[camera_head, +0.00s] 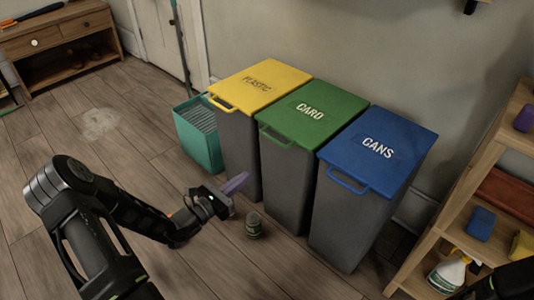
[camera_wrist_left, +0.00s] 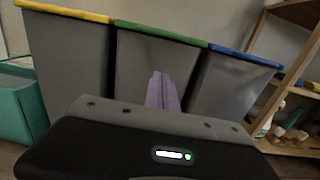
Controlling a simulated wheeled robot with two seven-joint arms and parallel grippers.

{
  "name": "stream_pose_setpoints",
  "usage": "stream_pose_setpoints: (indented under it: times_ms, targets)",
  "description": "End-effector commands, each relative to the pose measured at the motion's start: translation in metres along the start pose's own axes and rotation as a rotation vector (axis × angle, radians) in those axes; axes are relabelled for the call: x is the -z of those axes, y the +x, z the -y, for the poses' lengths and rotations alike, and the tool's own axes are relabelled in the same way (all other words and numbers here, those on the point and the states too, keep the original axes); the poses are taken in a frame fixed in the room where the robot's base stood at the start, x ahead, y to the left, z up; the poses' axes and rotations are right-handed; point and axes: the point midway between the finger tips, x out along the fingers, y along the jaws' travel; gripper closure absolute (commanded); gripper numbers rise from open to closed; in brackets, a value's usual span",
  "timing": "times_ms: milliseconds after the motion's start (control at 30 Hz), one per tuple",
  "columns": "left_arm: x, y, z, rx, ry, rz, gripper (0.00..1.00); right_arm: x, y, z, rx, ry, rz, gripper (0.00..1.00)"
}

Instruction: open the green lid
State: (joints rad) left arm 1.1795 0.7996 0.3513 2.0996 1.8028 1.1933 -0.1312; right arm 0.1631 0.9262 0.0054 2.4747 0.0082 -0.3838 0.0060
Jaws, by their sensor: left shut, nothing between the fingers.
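The green lid (camera_head: 312,112) marked CARD lies flat and closed on the middle grey bin (camera_head: 287,185), with a green loop handle on its front edge. In the left wrist view the lid's edge (camera_wrist_left: 160,34) shows as a thin green strip above the bin's front. My left gripper (camera_head: 237,184) is shut and empty, its purple fingers low in front of the bins, well below the handle and apart from it. The shut fingers (camera_wrist_left: 162,92) point toward the middle bin. A dark edge at the lower right of the head view may be my right arm; its gripper does not show.
A yellow PLASTIC lid (camera_head: 260,84) and a blue CANS lid (camera_head: 378,146) cover the neighbouring bins. A small dark can (camera_head: 254,225) stands on the floor by my left gripper. A teal crate (camera_head: 198,135) is at left, a wooden shelf (camera_head: 453,207) at right.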

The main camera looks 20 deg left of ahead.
Motion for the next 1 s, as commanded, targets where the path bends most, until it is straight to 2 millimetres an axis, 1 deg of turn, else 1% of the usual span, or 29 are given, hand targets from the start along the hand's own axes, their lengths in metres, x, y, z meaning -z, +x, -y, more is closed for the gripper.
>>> stream_pose_setpoints:
  times_ms: [167,267,367,767,800,900,1000]
  targets:
    - [0.001,0.005,0.001,0.002,0.0,0.0,1.0,0.0,0.003,-0.001,0.0,0.0,0.0,0.64]
    - [0.002,0.013,0.001,0.004,0.001,0.001,1.0,0.0,0.006,-0.002,0.0,0.0,-0.001,0.64]
    - [0.003,0.026,0.001,0.004,0.0,0.001,1.0,0.0,0.012,-0.004,0.0,0.001,-0.003,0.64]
    - [0.004,0.104,0.003,0.005,-0.001,0.001,1.0,0.003,0.044,-0.013,0.0,0.002,-0.02,0.64]
    - [-0.007,0.103,0.001,0.002,0.003,0.001,1.0,0.004,0.044,-0.013,0.0,0.002,-0.02,0.64]
    - [-0.021,0.106,0.001,0.003,0.003,-0.001,1.0,0.004,0.046,-0.015,0.001,0.003,-0.021,0.64]
    - [-0.031,0.108,0.001,0.003,0.001,-0.002,1.0,0.005,0.048,-0.015,0.001,0.003,-0.021,0.64]
